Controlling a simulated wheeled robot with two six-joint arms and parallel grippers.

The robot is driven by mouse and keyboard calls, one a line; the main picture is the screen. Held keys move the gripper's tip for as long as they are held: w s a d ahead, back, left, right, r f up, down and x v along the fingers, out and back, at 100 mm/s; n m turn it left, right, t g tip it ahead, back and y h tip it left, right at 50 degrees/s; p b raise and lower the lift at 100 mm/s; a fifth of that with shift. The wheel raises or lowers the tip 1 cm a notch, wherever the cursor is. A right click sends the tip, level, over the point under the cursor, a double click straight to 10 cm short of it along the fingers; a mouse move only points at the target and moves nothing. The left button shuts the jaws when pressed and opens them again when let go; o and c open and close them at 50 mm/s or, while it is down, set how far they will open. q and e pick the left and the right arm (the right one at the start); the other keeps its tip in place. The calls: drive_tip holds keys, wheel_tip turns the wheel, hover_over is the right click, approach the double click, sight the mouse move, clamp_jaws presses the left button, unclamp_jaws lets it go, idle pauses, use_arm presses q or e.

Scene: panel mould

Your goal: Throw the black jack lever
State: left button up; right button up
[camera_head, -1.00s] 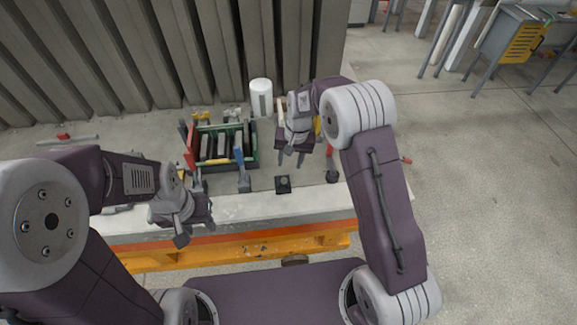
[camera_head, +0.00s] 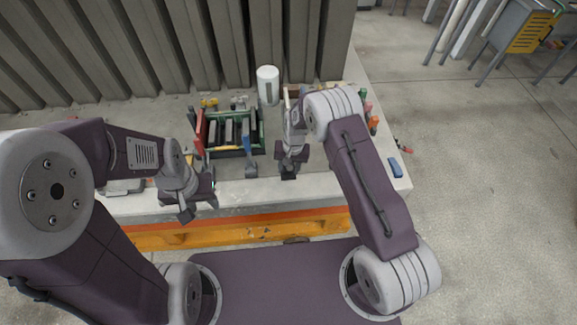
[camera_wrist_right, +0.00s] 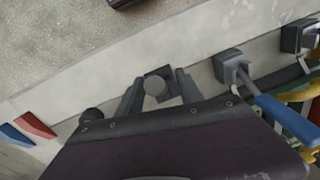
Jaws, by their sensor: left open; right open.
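A dark square base with a round grey-black knob (camera_wrist_right: 155,87), seen nearly end-on, appears to be the black jack lever. It shows between the open fingers of my right gripper (camera_wrist_right: 158,92) in the right wrist view, one finger on each side; contact cannot be told. In the head view my right gripper (camera_head: 291,160) is over the dark base (camera_head: 289,175) near the ledge's front edge and hides most of it. A blue-handled lever (camera_head: 249,155) stands to its left. My left gripper (camera_head: 200,200) is open and empty at the ledge's front left.
A green crate (camera_head: 262,133) with dark bars stands behind the levers. A white cylinder (camera_head: 268,85) stands at the back, near the corrugated wall. A second dark knob (camera_wrist_right: 92,114) is close left of my right gripper. A blue block (camera_head: 395,168) lies at the right edge.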

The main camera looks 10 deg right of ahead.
drive_tip(key=shift+d+f, duration=0.1)
drive_tip(key=shift+d, duration=0.05)
drive_tip(key=shift+c, duration=0.5)
clamp_jaws()
idle(0.9)
